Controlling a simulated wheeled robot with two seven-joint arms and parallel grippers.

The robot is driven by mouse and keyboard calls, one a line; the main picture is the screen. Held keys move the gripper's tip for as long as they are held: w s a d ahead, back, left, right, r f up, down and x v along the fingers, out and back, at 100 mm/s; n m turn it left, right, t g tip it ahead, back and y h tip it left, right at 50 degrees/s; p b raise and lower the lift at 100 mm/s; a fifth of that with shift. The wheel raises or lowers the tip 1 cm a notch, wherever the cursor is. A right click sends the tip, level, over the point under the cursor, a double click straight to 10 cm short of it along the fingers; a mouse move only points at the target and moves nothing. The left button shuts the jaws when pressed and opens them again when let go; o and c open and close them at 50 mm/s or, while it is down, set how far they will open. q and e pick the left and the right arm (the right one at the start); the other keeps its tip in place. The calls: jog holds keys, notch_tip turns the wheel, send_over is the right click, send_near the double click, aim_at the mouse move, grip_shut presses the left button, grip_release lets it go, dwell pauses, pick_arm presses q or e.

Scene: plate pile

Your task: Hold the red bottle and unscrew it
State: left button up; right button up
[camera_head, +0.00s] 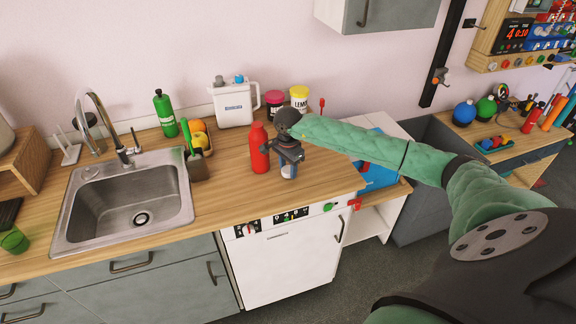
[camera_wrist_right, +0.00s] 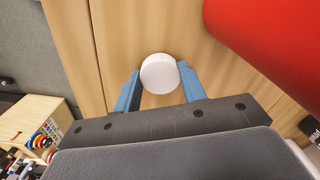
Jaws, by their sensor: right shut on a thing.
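The red bottle (camera_head: 259,148) stands upright on the wooden counter, just left of my right gripper in the head view. In the right wrist view, its large red body (camera_wrist_right: 275,35) fills the upper right corner, beside the fingers and not between them. My right gripper (camera_head: 289,172) points down towards the counter. In the wrist view its blue fingers (camera_wrist_right: 158,82) are shut on a white round cap (camera_wrist_right: 158,73). I cannot tell whether the cap touches the counter. My left gripper is not in view.
A steel sink (camera_head: 140,200) lies to the left.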

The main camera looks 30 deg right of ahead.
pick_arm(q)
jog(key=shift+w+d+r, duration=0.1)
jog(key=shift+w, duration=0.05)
pick_arm(e)
jog(key=shift+f, duration=0.15)
jog(key=o, duration=1.1)
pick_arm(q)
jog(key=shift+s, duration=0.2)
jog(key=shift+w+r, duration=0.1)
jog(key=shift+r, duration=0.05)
